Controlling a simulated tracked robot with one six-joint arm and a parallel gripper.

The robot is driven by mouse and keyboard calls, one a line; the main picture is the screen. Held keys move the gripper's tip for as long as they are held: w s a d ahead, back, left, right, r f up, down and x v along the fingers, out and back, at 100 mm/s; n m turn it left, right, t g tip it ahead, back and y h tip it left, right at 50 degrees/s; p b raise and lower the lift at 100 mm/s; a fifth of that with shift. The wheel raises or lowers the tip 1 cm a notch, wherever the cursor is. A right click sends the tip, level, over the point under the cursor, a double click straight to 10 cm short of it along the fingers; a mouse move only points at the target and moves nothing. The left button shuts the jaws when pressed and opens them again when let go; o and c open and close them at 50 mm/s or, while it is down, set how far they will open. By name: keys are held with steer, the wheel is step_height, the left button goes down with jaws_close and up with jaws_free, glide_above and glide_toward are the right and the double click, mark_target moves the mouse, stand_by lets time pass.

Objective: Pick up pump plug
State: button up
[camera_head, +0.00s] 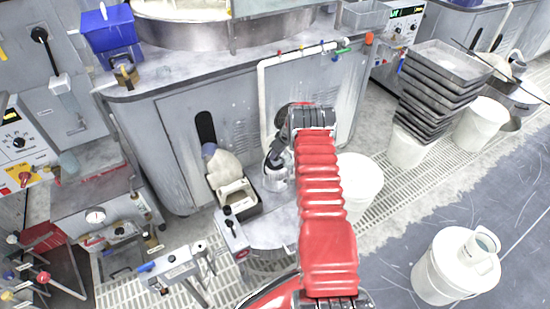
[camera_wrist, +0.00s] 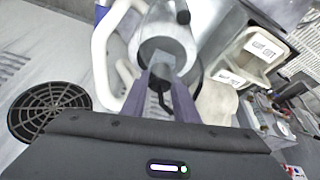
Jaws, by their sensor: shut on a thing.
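In the wrist view, my gripper (camera_wrist: 162,78) has its two purple-grey fingers close together on a small grey piece, which I take to be the pump plug (camera_wrist: 163,72). A short dark cord shows between the fingers below it. The fingers hide much of the plug. Behind it is a round pale-grey metal body (camera_wrist: 165,40) with a black knob at its top; I cannot tell whether the plug touches it. In the head view, my gripper (camera_head: 276,158) points down by the grey cabinet front, above a small metal pot (camera_head: 275,180). The plug cannot be made out there.
A white pipe (camera_head: 263,95) runs down the cabinet (camera_head: 175,130) beside my gripper. A white bucket (camera_head: 358,185) stands close right. Stacked trays (camera_head: 440,90) are farther right.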

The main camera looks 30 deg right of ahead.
jaws_close()
steer(key=shift+r, duration=0.2)
step_height(320, 180, up, 10)
steer(key=shift+f, duration=0.15)
stand_by(0.5)
steer(key=shift+a, duration=0.1)
stand_by(0.4)
